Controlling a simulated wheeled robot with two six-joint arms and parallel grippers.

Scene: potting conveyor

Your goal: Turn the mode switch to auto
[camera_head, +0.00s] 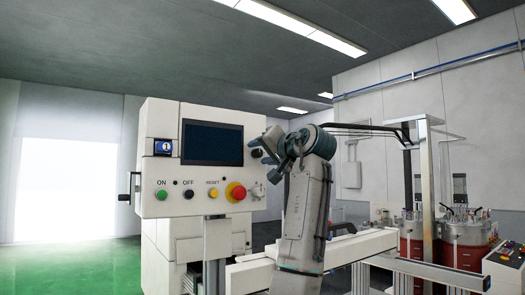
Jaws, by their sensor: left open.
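A white control cabinet (165,120) fills the centre-left of the head view. Its front has a dark screen (212,142). A small pale rotary knob (257,191), which looks like the mode switch, sits at the lower right of the panel, right of the red emergency stop (235,192). Its setting and labels are too small to read. My left gripper (266,151) is open and empty at the panel's right edge, right of the screen and above the knob. It appears apart from the knob. My right gripper is not in view.
A green ON button (161,195), a black OFF button (188,194) and a yellow RESET button (214,194) line the panel. A crank handle (128,188) sticks out at left. A pale beam (360,247) and red-brown vessels (465,240) stand at right.

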